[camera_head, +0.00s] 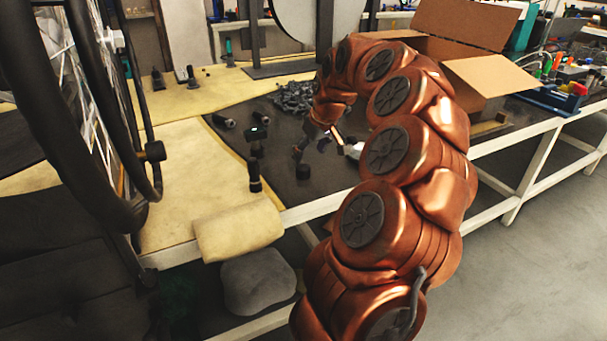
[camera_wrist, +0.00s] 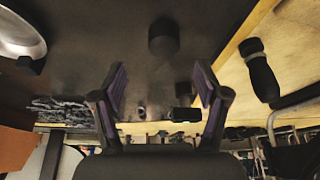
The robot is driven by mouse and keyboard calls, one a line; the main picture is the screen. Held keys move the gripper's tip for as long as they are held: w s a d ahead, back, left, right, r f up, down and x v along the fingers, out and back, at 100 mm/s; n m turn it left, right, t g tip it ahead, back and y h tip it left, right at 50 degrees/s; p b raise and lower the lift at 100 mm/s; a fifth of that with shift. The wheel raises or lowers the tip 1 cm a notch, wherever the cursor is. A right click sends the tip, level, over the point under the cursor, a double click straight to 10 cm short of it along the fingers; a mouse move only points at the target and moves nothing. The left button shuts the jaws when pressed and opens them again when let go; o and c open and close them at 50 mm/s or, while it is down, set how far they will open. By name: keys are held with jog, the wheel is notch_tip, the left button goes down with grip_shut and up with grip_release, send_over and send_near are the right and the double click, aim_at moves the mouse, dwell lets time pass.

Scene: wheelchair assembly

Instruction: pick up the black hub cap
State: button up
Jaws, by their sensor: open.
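The black hub cap (camera_head: 303,172) is a short dark cylinder on the dark mat, near the table's front edge. In the wrist view the cap (camera_wrist: 163,38) shows at top centre, beyond the fingertips and roughly in line with the gap between them. My gripper (camera_head: 312,148) is over the mat, just behind and above the cap in the head view. In the wrist view my gripper (camera_wrist: 160,82) has its two purple-padded fingers wide apart with nothing between them. The fingers are apart from the cap.
A device with a green light (camera_head: 258,132) stands behind. A pale round object (camera_head: 353,149) lies to the right. Dark small parts (camera_head: 293,97) are heaped farther back. A wheelchair wheel (camera_head: 75,110) rises at left.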

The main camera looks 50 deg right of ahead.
aim_at(304, 167)
jog(key=shift+s+a+x, duration=0.1)
jog(key=shift+a+x, duration=0.05)
jog(key=shift+x, duration=1.45)
jog(key=shift+s+a+x, duration=0.1)
jog(key=shift+x, duration=1.55)
jog(key=shift+f, duration=0.1)
jog(key=c, duration=0.9)
